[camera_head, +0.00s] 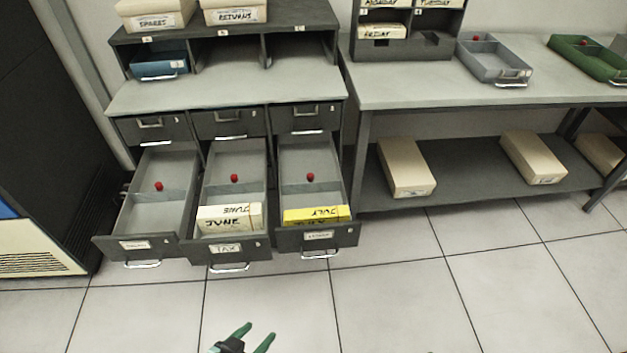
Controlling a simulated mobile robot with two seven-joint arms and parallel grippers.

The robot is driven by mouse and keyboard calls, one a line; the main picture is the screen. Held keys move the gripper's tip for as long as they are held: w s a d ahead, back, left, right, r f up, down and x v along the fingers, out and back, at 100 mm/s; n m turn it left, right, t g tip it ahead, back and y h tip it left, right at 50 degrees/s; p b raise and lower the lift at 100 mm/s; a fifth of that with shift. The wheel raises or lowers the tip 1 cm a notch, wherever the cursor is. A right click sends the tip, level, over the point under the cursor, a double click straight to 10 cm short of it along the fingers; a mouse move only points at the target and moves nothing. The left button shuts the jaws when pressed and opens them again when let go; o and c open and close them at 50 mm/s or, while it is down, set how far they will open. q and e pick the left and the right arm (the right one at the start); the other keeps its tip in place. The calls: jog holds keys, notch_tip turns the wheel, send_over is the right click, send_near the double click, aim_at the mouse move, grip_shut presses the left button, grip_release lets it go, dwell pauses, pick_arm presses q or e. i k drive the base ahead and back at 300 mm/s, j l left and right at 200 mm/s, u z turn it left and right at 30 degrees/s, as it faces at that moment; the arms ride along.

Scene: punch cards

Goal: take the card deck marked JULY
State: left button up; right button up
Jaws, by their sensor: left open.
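The yellow card deck marked JULY (316,214) lies in the front compartment of the right-hand open drawer (311,171), close behind the drawer's front panel. Its label reads JULY on the top, and the front face is partly hidden by the panel. My left gripper (257,332) is at the bottom edge of the view, over the floor, in front of and below the drawers. It is open and empty, well apart from the deck. My right gripper is not in view.
A cream deck marked JUNE (229,217) lies in the middle open drawer. The left open drawer (157,190) holds no deck. Red knobs stand in the drawers. A grey bench (480,90) with trays stands to the right. The tiled floor (400,290) in front is clear.

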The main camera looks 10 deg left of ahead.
aim_at(332, 214)
jog(key=k, duration=1.1)
jog(key=k+u, duration=0.15)
jog(key=u, duration=1.25)
jog(key=l+u, duration=0.2)
jog(key=u, duration=0.25)
jog(key=i+l+u, duration=0.1)
jog(key=l+u, duration=0.3)
jog(key=l, duration=2.75)
